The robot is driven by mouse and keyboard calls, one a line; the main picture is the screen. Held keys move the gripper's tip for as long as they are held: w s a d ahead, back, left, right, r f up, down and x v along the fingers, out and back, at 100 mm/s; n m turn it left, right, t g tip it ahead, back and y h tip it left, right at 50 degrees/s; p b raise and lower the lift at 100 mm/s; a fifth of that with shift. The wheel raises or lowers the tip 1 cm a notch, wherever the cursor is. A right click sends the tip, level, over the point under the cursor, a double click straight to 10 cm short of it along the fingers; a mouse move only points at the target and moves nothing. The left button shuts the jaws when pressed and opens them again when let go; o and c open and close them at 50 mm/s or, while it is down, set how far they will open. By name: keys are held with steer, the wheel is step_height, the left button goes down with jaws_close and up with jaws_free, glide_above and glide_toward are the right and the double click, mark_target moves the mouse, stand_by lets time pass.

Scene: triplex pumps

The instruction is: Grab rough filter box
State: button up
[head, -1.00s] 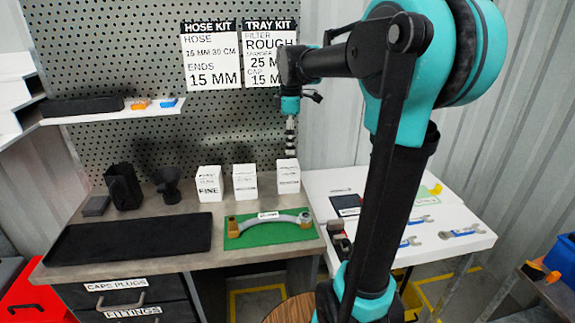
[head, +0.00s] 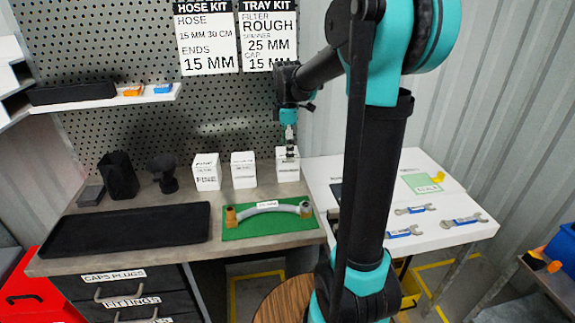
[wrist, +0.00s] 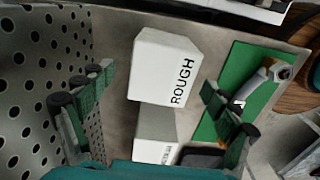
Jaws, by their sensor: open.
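The rough filter box (wrist: 168,66) is a white box with "ROUGH" printed on its side in the wrist view. In the head view it is the rightmost of the white boxes (head: 288,170) on the bench. My gripper (wrist: 157,84) is open, with one finger on each side of the box and visible gaps to it. In the head view my gripper (head: 290,149) points down at the top of this box, overlapping its upper edge. Whether it touches the box I cannot tell.
Two more white boxes, a left one (head: 206,174) and a middle one (head: 243,172), stand left of it. A green mat (head: 240,232) with a curved hose (head: 268,206) lies in front. An empty black tray (head: 130,237) lies at left. The perforated wall (head: 130,60) is close behind.

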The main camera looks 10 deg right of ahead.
steer(key=shift+s+f, duration=0.15)
steer(key=shift+f, duration=2.55)
steer(key=c, duration=1.5)
